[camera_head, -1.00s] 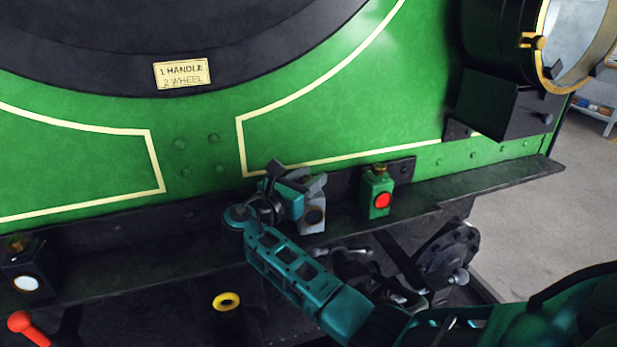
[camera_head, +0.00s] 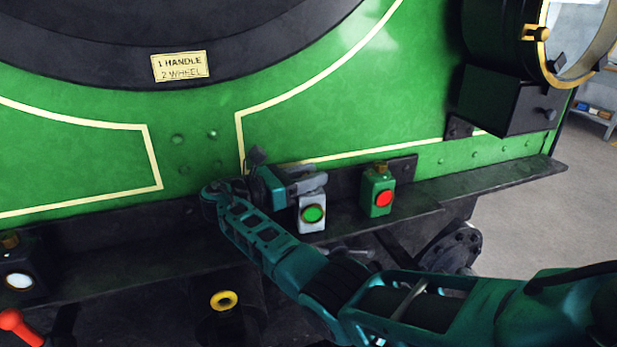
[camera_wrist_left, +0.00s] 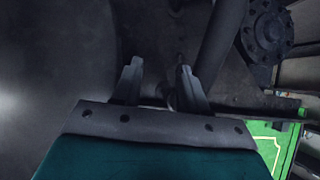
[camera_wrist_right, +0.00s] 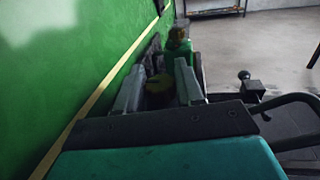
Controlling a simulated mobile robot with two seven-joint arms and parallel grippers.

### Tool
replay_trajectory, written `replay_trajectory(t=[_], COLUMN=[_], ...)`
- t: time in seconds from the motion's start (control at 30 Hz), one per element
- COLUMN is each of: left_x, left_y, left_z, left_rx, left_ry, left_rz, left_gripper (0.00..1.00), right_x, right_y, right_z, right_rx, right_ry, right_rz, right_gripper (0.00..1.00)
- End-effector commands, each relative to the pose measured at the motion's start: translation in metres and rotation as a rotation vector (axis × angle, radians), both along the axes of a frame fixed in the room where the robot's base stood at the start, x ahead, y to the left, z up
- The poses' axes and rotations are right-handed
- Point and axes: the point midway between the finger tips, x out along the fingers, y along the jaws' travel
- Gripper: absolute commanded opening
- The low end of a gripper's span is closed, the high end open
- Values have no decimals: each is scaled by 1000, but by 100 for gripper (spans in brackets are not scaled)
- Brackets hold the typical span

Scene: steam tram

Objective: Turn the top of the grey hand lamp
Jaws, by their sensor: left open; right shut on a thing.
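The grey hand lamp (camera_head: 313,214) stands on the dark ledge of the green engine front, with a green lens facing me. My right gripper (camera_head: 310,183) reaches in from the right and is shut on the lamp's top. In the right wrist view, the brass-coloured top (camera_wrist_right: 158,93) sits between the fingers of this gripper (camera_wrist_right: 159,86); the lamp body below is hidden. My left gripper (camera_wrist_left: 158,75) is open and empty, seen only in the left wrist view, among dark metalwork under the engine front.
A green lamp with a red lens (camera_head: 378,193) stands close right of the grey lamp. A black lamp with a white lens (camera_head: 20,270) is at far left. A red-handled lever (camera_head: 14,322) is below it. A large headlamp (camera_head: 520,45) is at upper right.

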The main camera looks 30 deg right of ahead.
Motion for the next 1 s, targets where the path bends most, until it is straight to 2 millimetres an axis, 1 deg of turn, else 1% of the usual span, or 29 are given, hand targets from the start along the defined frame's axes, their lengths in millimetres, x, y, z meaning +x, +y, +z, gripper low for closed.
replay_trajectory(t=[0.17, 0.2, 0.37, 0.6, 0.73, 0.87, 1.0], left_x=[0, 0, 0, 0, -1, -2, -3], left_y=[0, 0, 0, 0, 0, 0, 0], left_z=[0, 0, 0, 0, -2, -7, -15], left_rx=[0, 0, 0, 0, 0, -1, 0], left_ry=[0, 0, 0, 1, 2, 4, 5], left_rz=[0, 0, 0, 0, 0, 0, 0], left_gripper=[43, 43, 43, 43, 43, 43, 43], right_x=[0, 0, 0, 0, 1, 2, 5], right_y=[0, 0, 0, 0, 9, 31, 65], right_z=[0, 0, 0, 0, 0, -1, -2], right_rx=[0, 0, 0, 0, 1, 0, 1], right_ry=[0, 0, 0, 0, 0, 0, 0], right_rz=[1, 1, 1, 2, 3, 5, 6], right_gripper=[6, 41, 56, 57, 57, 57, 57])
